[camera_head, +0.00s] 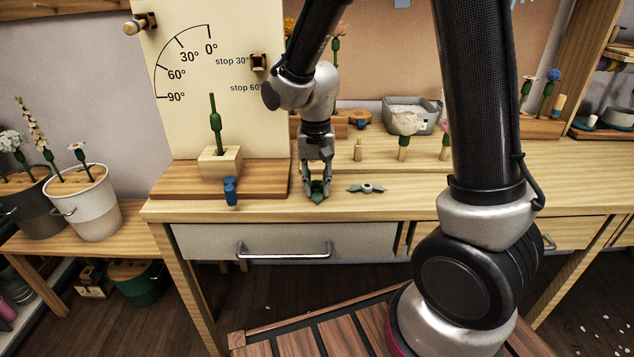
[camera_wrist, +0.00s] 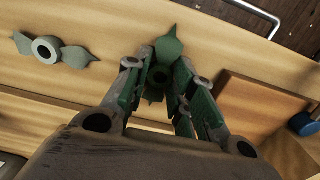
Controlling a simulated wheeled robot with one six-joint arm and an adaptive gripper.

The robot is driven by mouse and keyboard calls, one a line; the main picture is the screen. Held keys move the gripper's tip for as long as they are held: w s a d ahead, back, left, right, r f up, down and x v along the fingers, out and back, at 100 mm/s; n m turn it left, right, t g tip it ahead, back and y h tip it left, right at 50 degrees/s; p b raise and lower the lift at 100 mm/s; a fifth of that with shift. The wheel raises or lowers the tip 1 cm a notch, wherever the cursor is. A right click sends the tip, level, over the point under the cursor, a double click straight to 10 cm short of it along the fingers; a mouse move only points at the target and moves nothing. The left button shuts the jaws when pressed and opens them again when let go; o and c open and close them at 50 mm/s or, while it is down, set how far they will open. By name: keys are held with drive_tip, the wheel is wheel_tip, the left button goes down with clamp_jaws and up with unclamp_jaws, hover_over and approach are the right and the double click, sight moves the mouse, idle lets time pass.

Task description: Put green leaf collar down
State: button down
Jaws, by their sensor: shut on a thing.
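My gripper (camera_head: 317,188) points down over the front part of the workbench, right of the wooden base with the angle board. It is shut on the green leaf collar (camera_head: 318,198), which is low at the bench top; I cannot tell whether it touches the wood. In the wrist view the green leaf collar (camera_wrist: 166,52) sits between the fingertips of my gripper (camera_wrist: 160,78), one pointed leaf sticking out past them. The fingers hide part of its ring.
A grey-green leaf collar (camera_head: 366,188) lies on the bench to the right, also in the wrist view (camera_wrist: 46,50). A green stem (camera_head: 215,130) stands in a wooden block (camera_head: 220,163) at the angle board. A blue knob (camera_head: 231,190) is at the base's front. Bare bench (camera_head: 420,182) lies further right.

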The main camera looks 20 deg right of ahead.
drive_tip(key=c, duration=1.2)
unclamp_jaws()
drive_tip(key=shift+f, duration=0.1)
wheel_tip(320, 180, up, 12)
drive_tip(key=s+d+r+n+t, duration=0.1)
drive_tip(key=s+d+r+t, duration=0.1)
drive_tip(key=s+d, duration=0.5)
drive_tip(key=s+d+r+n+t, duration=0.2)
drive_tip(key=s+d+r, duration=0.3)
drive_tip(key=s, duration=0.7)
drive_tip(key=d, duration=0.2)
drive_tip(key=shift+d+n, duration=0.3)
drive_tip(key=shift+d, duration=0.1)
